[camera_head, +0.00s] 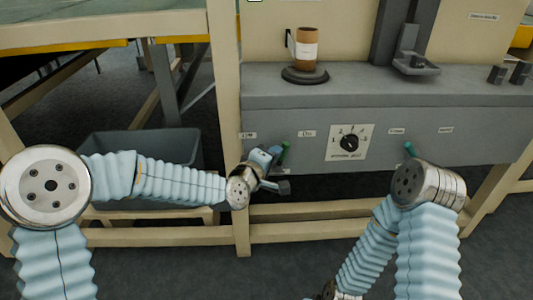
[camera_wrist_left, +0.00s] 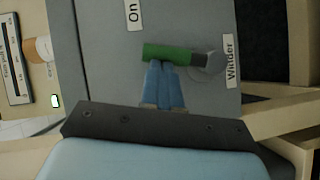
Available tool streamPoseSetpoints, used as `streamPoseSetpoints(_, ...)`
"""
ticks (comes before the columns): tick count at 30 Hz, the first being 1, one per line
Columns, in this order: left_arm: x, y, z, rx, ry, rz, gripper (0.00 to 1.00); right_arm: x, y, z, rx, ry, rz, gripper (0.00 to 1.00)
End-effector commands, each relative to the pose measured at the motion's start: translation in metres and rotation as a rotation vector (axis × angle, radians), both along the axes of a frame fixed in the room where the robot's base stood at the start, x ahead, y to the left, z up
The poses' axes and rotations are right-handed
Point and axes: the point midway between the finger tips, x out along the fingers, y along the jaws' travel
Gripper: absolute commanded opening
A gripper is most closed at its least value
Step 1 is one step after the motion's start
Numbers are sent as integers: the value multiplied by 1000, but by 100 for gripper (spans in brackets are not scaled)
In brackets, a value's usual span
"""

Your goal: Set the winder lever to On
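The winder lever has a green handle (camera_head: 285,149) on the grey panel front, and it shows closely in the left wrist view (camera_wrist_left: 167,53) with a grey round pivot beside the "Winder" label (camera_wrist_left: 230,60). The handle stands roughly upright, leaning slightly toward the "On" label (camera_head: 307,133). My left gripper (camera_head: 271,155) is at the lever; in the left wrist view its blue fingers (camera_wrist_left: 163,82) are together, tips at the handle's side away from "On". They seem to touch it, not straddle it. My right gripper is out of frame below.
A dial (camera_head: 349,142) sits right of the lever, and another teal-handled lever (camera_head: 409,148) is further right, near my right arm. A brown roll (camera_head: 306,50) stands on the ledge above. A grey bin (camera_head: 140,147) is at left under the table. A wooden rail (camera_head: 320,210) runs below the panel.

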Motion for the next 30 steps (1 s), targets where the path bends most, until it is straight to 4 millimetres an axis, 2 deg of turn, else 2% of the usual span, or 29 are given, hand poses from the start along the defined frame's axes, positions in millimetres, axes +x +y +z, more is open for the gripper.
streamPoseSetpoints(1,0,-4,6,41,-2,-1,0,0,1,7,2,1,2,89)
streamPoseSetpoints(6,0,-15,6,186,-2,1,0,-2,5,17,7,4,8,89)
streamPoseSetpoints(13,0,-26,3,339,-3,0,0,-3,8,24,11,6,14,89)
streamPoseSetpoints(30,1,-35,-1,332,-1,3,0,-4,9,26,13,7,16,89)
